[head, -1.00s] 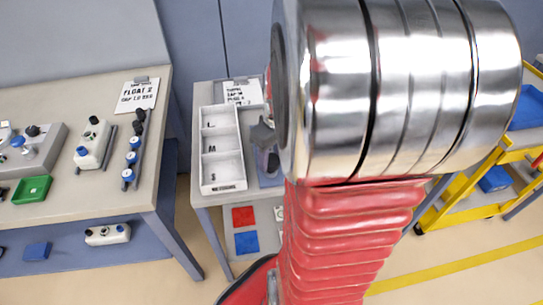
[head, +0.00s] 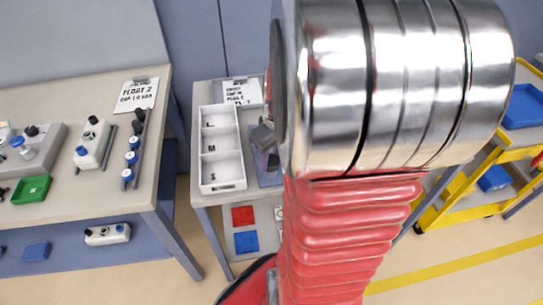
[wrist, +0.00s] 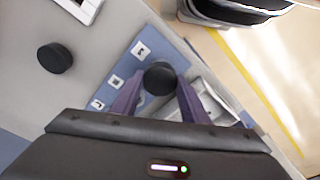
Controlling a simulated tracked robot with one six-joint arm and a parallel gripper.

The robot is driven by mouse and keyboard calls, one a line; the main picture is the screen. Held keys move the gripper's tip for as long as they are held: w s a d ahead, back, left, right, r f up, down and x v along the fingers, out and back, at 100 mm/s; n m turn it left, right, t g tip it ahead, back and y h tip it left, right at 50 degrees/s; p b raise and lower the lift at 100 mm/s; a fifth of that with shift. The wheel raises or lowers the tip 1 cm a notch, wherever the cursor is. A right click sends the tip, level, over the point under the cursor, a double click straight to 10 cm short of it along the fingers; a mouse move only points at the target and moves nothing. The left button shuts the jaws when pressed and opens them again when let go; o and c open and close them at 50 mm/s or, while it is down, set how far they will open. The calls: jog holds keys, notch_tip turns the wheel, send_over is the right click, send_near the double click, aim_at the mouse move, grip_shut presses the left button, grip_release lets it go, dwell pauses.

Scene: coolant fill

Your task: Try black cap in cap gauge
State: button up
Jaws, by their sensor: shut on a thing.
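In the wrist view, my gripper (wrist: 161,82) is shut on a round black cap (wrist: 160,74), with one purple finger on each side of it. The cap is over or on a blue plate (wrist: 124,64) with several white marked squares along it, which looks like the cap gauge. I cannot tell whether the cap touches the plate. In the head view, part of the blue plate (head: 270,178) shows beside the white tray; my arm hides the rest, and the cap cannot be made out there.
A second round black object (wrist: 55,58) lies on the grey tabletop. The white tray (head: 242,160) has compartments marked L, M and S. A clipboard (head: 242,92) lies behind it. The left bench (head: 75,205) holds float parts and a green tray (head: 31,189). A yellow cart (head: 450,195) stands right.

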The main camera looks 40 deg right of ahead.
aim_at(275, 164)
jog(key=shift+f, duration=0.1)
jog(key=o, duration=1.1)
notch_tip(275, 164, up, 14)
jog(key=s, duration=0.1)
jog(key=shift+s+f, duration=0.2)
jog(key=shift+s, duration=0.1)
jog(key=shift+o, duration=0.2)
dwell(0.4)
